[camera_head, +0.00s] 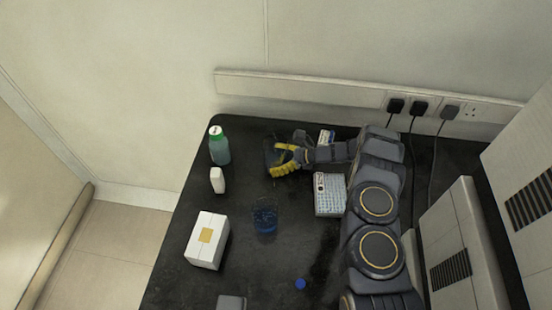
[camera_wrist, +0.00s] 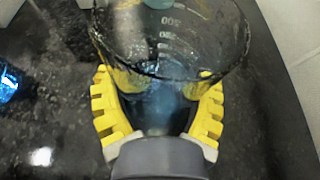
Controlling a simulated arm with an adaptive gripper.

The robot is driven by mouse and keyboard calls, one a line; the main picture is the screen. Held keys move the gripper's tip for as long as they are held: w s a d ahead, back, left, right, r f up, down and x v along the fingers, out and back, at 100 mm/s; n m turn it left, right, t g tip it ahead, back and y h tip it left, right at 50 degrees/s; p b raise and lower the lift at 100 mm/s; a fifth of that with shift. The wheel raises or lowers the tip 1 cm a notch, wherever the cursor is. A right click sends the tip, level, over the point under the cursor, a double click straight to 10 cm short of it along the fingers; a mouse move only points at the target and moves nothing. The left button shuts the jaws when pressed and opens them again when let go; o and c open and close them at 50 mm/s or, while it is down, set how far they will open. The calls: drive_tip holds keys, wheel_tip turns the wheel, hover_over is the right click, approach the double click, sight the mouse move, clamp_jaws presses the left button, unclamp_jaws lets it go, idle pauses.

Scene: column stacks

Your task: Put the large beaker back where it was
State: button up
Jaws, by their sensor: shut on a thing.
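The large beaker (camera_head: 270,151) is clear glass with printed volume marks and stands out faintly against the dark bench in the head view. In the wrist view the large beaker (camera_wrist: 165,42) shows close up, its wide rim toward the camera. My gripper (camera_head: 275,160) has its yellow fingers closed around the beaker's sides, one on each side in the wrist view (camera_wrist: 158,88). I cannot tell whether the beaker's base touches the bench. A second beaker (camera_head: 264,221) with blue liquid stands apart, nearer the front.
A white box (camera_head: 207,240) is at front left. A rack-like box (camera_head: 329,194) lies beside my arm. A blue cap-like object (camera_head: 300,284) is in front. Bare bench lies between the beakers.

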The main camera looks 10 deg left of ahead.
drive_tip(key=shift+f, duration=0.15)
drive_tip(key=o, duration=1.1)
